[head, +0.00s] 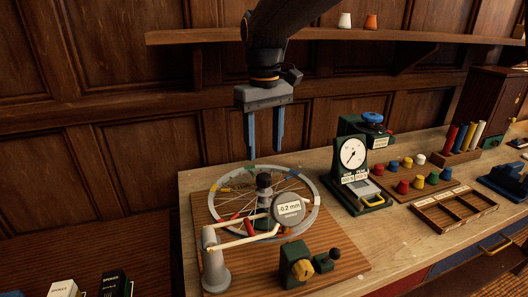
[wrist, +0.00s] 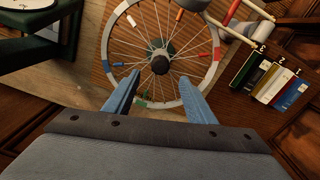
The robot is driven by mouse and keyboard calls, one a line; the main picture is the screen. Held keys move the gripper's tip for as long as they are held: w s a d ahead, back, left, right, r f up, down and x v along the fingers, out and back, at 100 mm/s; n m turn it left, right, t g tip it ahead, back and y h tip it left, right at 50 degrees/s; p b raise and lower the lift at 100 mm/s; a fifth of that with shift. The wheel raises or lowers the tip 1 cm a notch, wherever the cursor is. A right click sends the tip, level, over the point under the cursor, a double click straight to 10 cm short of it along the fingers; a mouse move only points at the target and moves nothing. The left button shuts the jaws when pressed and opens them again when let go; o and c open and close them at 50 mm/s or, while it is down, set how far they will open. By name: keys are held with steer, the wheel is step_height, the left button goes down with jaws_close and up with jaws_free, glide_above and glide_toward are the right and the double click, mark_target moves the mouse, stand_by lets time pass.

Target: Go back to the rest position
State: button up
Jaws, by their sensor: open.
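My gripper (head: 264,150) hangs with its blue fingers pointing down above the far side of a spoked wheel (head: 310,222). The fingers are apart and nothing is between them. In the wrist view my gripper (wrist: 158,92) also shows two spread, empty fingers, with the wheel (wrist: 211,72) and its dark hub below and beyond them. The wheel lies flat on a wooden board and has coloured marks on its rim and spokes. A round gauge (head: 290,207) reading about 0.2 mm sits over the wheel's near right part.
A shelf (head: 190,37) runs along the panelled wall behind my arm. A dial instrument (head: 352,155) stands right of the wheel. Coloured knobs (head: 418,178) and a divided wooden tray (head: 455,212) lie farther right. A grey post (head: 214,262) and green block (head: 295,265) stand at the board's front.

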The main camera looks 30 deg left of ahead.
stand_by(0.4)
steer(key=w+d+f+m, duration=0.1)
steer(key=d+f+m, duration=0.15)
steer(key=d, duration=0.75)
steer(key=w+d+f+m, duration=0.2)
steer(key=d+f, duration=0.1)
steer(key=d, duration=0.7)
steer(key=w+d+f+m, duration=0.1)
steer(key=d+f+m, duration=0.15)
steer(key=d, duration=0.75)
steer(key=s+d+f+m, duration=0.2)
steer(key=s+d+f, duration=0.2)
steer(key=d, duration=0.5)
steer(key=s+d+f+m+t, duration=0.1)
steer(key=s+d+f+m, duration=0.2)
steer(key=s+d, duration=0.5)
steer(key=shift+s+d+f+m, duration=0.25)
steer(key=shift+d+f+m, duration=0.1)
steer(key=shift+d, duration=0.85)
